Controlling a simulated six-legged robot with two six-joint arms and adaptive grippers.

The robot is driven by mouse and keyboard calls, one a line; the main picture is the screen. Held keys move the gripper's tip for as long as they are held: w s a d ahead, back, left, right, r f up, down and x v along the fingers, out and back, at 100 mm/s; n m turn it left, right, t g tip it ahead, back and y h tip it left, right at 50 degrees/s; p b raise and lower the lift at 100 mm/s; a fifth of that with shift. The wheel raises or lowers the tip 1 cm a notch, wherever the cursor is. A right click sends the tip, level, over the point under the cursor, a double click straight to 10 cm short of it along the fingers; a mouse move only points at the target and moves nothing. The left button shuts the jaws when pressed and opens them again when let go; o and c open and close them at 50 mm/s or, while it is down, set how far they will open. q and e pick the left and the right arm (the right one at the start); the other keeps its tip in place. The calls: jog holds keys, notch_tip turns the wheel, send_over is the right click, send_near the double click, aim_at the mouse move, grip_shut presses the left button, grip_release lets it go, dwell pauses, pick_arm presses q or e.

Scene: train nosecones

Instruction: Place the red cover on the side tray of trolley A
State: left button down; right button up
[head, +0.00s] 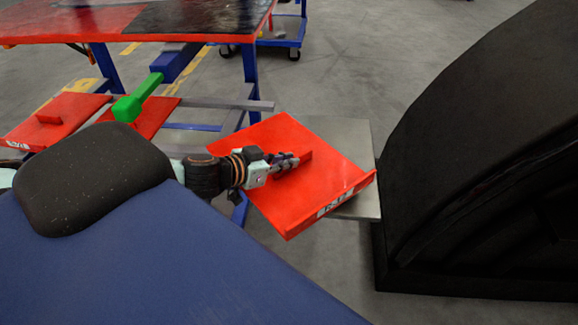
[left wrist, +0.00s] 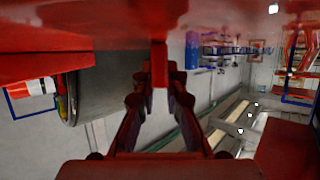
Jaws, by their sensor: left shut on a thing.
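The red cover (head: 325,178) is a flat red plate with a raised edge bearing a white label and a small upright handle. In the head view it is over the grey metal side tray (head: 355,140), turned at an angle to it. I cannot tell whether it touches the tray. My left gripper (head: 290,162) is shut on the cover's handle. In the left wrist view the fingers (left wrist: 160,85) close on the red handle (left wrist: 159,64), with the red plate (left wrist: 110,22) filling the top. My right gripper is not in view.
A trolley with a red and black top (head: 140,22) stands at the back left. Other red covers (head: 60,120) lie on its lower level, near a green and blue handle (head: 140,97). A large black curved body (head: 490,150) stands close to the right of the tray.

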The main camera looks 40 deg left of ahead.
aim_at(282, 174)
pick_arm(q)
jog(key=shift+s+f, duration=0.1)
jog(key=shift+f, duration=0.15)
jog(key=shift+f+b, duration=0.35)
jog(key=shift+b, duration=0.1)
notch_tip(282, 174, down, 3)
jog(key=shift+r+b, duration=0.1)
jog(key=shift+b, duration=0.95)
jog(key=c, duration=1.9)
grip_release()
jog(key=shift+f, duration=0.2)
jog(key=o, duration=0.5)
jog(key=shift+r, duration=0.1)
